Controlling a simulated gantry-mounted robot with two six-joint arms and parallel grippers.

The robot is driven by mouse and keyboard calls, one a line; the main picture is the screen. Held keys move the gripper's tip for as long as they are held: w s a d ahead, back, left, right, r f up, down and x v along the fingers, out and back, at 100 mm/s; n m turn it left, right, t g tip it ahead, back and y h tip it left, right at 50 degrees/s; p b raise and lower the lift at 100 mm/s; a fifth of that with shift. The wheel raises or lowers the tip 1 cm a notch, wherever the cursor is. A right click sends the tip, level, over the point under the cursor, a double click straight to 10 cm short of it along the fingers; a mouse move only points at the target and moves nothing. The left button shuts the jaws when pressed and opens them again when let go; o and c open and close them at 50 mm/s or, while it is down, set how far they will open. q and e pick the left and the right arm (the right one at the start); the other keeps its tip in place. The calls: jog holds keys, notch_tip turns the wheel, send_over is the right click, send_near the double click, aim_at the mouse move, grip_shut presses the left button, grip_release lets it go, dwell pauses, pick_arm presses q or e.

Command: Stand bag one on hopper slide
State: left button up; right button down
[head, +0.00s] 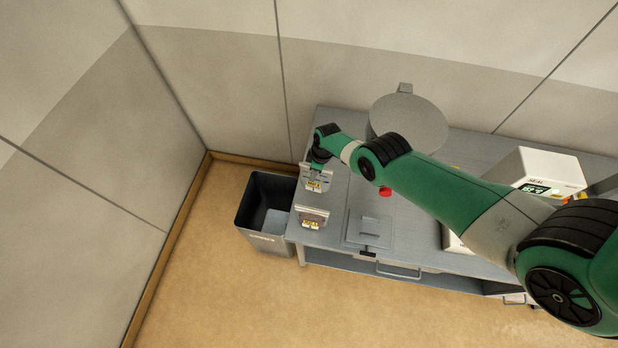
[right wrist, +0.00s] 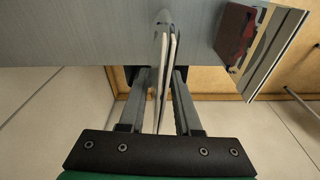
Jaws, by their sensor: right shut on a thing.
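The far bag (head: 316,181) is under my right gripper (head: 317,165). In the right wrist view, my right gripper (right wrist: 163,72) is shut on the top of a thin, pale bag (right wrist: 164,55), seen edge-on between the fingers. I cannot tell whether the held bag touches the bench. The near bag (head: 312,217) stands apart; it also shows with a dark red patch in the right wrist view (right wrist: 262,50). I cannot tell which part is the hopper slide. My left gripper is out of view.
A round grey drum-like vessel (head: 408,118) stands at the back of the bench (head: 335,150). A flat square plate (head: 370,229) lies near the front edge. A sealer box with a green display (head: 544,172) is at right. A dark open bin (head: 268,205) stands left of the bench.

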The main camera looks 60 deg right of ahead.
jog(key=shift+f+b, duration=2.65)
jog(key=shift+f, duration=0.05)
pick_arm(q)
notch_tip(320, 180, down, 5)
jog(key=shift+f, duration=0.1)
pick_arm(e)
jog(key=c, duration=0.6)
grip_release()
jog(key=shift+r, duration=0.1)
jog(key=shift+r, duration=0.1)
